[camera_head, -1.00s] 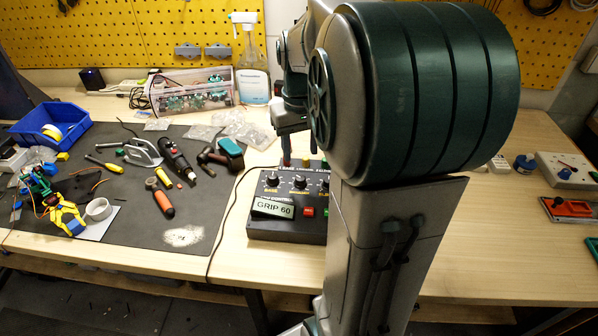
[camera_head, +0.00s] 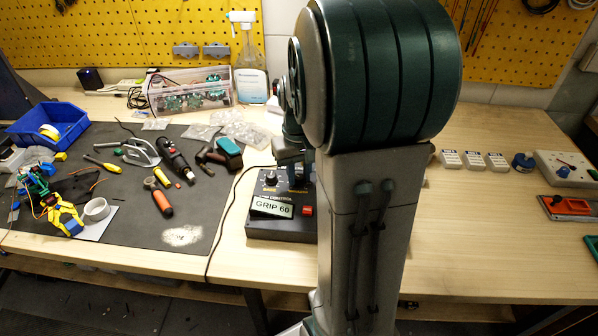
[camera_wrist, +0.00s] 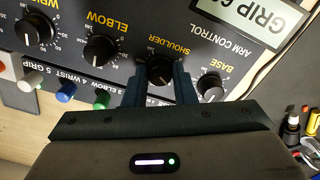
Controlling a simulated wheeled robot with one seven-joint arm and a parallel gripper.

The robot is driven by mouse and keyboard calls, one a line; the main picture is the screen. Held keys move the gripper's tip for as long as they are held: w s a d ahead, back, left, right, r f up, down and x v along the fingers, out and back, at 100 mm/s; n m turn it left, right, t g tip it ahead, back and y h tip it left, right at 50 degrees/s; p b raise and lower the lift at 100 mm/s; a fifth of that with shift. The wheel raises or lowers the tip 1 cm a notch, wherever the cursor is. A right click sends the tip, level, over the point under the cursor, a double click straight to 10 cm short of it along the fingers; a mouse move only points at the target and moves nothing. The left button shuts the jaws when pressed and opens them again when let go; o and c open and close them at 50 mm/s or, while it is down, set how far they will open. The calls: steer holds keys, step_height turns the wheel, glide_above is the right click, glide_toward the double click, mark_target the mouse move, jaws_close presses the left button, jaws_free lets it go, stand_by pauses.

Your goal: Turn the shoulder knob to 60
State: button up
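The dark control box (camera_head: 264,228) stands on the bench and partly hides behind my arm in the head view. The black shoulder knob (camera_wrist: 159,69) shows in the wrist view, with the label SHOULDER upside down beyond it. My gripper (camera_wrist: 160,84) has one finger on each side of this knob. The fingers lie close to its sides; whether they press on it I cannot tell. The exact pointer setting is not readable. The display (camera_head: 271,207) reads GRIP 60.
In the wrist view the base knob (camera_wrist: 210,86) and elbow knob (camera_wrist: 101,49) flank the shoulder knob closely. The wrist knob (camera_wrist: 35,31) lies farther left, with coloured buttons nearer. A dark mat (camera_head: 121,217) with tools lies left of the box.

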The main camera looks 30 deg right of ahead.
mark_target(299, 176)
steer(key=shift+m, duration=1.5)
steer(key=o, duration=1)
step_height(299, 176, up, 14)
steer(key=s+a+f+n+t, duration=0.1)
steer(key=s+a+f+n, duration=0.1)
steer(key=s+a+f, duration=0.2)
steer(key=s+a+f+n+t, duration=0.2)
steer(key=s+a+f, duration=0.1)
steer(key=s+a, duration=0.5)
steer(key=shift+s+f+n, duration=0.25)
steer(key=shift+f+n, duration=0.05)
steer(key=shift+f, duration=0.05)
